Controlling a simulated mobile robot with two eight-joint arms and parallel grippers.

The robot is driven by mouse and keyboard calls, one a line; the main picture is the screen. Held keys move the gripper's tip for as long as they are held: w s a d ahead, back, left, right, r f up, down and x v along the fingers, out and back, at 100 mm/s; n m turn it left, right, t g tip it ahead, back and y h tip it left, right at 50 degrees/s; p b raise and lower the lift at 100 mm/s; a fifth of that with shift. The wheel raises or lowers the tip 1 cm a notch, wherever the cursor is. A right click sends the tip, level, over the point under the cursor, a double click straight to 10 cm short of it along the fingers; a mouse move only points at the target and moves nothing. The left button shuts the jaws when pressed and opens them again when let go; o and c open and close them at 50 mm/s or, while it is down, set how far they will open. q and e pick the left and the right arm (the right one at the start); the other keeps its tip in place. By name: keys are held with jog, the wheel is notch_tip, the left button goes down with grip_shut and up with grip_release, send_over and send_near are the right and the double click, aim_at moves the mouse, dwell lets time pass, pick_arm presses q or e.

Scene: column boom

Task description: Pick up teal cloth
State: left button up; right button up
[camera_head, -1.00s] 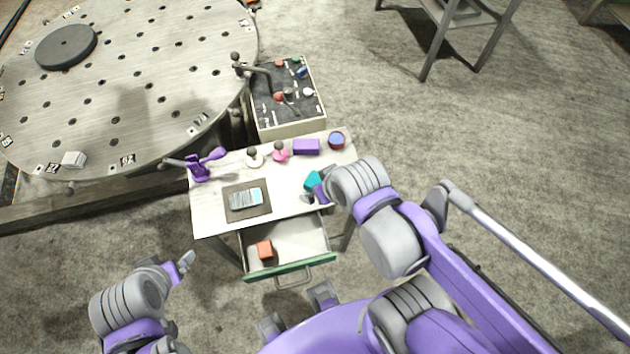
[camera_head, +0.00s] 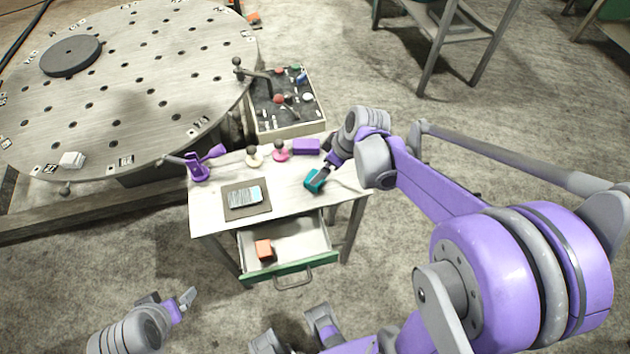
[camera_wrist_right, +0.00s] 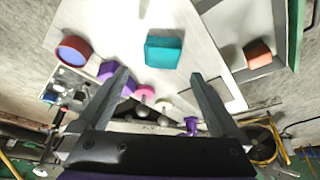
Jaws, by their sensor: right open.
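The teal cloth (camera_head: 314,182) is a small folded block on the right part of the white table (camera_head: 290,193). In the right wrist view the cloth (camera_wrist_right: 165,50) lies flat, ahead of the fingertips and roughly between their lines. My right gripper (camera_wrist_right: 160,88) is open and empty; its two fingers show apart with the cloth beyond them. In the head view my right gripper (camera_head: 327,168) is just above and behind the cloth, partly hidden by its own wrist. My left gripper (camera_head: 187,297) is low at the left, away from the table, and its jaw opening is unclear.
On the table are a purple box (camera_head: 306,146), a pink knobbed piece (camera_head: 281,153), a cream one (camera_head: 254,158), a purple holder (camera_head: 198,168) and a dark mat (camera_head: 236,208). The open drawer (camera_head: 300,243) holds an orange block (camera_head: 264,249). A blue-topped red round container (camera_wrist_right: 74,50) stands near the cloth.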

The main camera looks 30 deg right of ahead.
jog(key=x, duration=0.6)
jog(key=shift+s+a+f+b, duration=0.1)
jog(key=shift+s+b, duration=0.05)
jog(key=shift+b, duration=0.25)
jog(key=c, duration=1.4)
notch_tip(320, 180, up, 10)
jog(key=p, duration=0.1)
jog(key=shift+p, duration=0.35)
jog(key=o, duration=1)
jog(key=shift+c, duration=0.2)
jog(key=c, duration=0.6)
jog(key=shift+c, duration=0.2)
